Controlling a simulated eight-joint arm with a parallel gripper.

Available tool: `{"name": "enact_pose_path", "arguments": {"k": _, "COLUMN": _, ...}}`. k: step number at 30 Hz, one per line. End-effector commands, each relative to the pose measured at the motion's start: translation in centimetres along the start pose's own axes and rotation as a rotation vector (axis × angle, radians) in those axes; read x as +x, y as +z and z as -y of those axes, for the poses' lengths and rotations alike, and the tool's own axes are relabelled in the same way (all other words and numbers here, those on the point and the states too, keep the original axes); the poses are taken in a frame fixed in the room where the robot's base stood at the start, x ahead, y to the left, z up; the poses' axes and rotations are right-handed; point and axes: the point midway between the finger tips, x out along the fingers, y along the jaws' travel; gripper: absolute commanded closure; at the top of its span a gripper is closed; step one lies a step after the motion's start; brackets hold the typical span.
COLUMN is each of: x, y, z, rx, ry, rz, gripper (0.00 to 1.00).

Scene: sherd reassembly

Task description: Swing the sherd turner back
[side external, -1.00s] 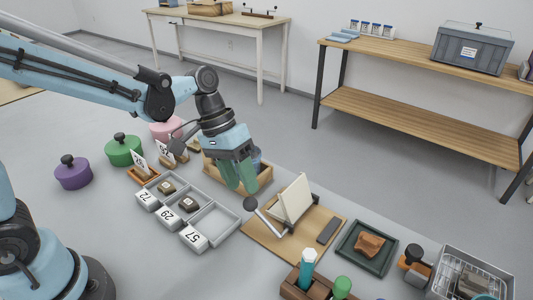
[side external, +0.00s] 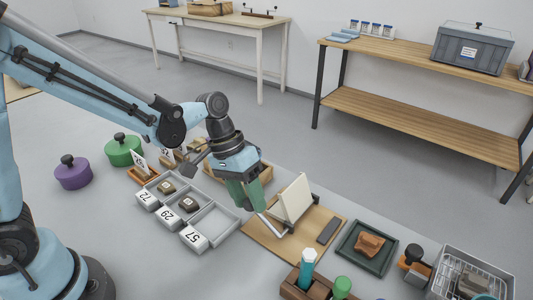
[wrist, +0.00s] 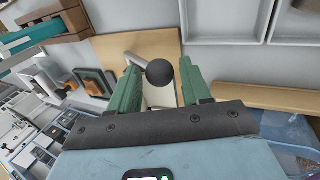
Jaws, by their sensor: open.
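The sherd turner stands on a wooden board (side external: 270,237). Its pale panel (side external: 291,199) is tilted up, and a metal lever reaches toward the left. The lever's black ball knob (wrist: 159,72) lies between the green fingers of my gripper (wrist: 163,85) in the wrist view. My gripper (side external: 246,205) is open around the knob, with a gap on its right side; I cannot tell whether the left finger touches it. In the side view the fingers hide the knob.
A grey tray (side external: 221,223) with numbered cards and sherds lies left of the board. A green tray (side external: 382,262) with a brown sherd lies right. A wooden rack (side external: 290,291) with upright tools stands in front. A wooden box is behind my gripper.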

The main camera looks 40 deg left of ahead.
Motion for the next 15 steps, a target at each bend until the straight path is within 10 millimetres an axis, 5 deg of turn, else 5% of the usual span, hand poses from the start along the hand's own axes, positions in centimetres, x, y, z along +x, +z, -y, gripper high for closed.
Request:
{"name": "enact_pose_path", "arguments": {"k": 8, "x": 1.6, "y": 0.1, "z": 0.0, "rx": 0.002, "ry": -0.001, "rz": 0.000, "gripper": 0.52}}
{"name": "enact_pose_path", "arguments": {"k": 15, "x": 0.9, "y": 0.1, "z": -1.1, "rx": 0.003, "ry": -0.055, "rz": 0.001, "gripper": 0.52}}
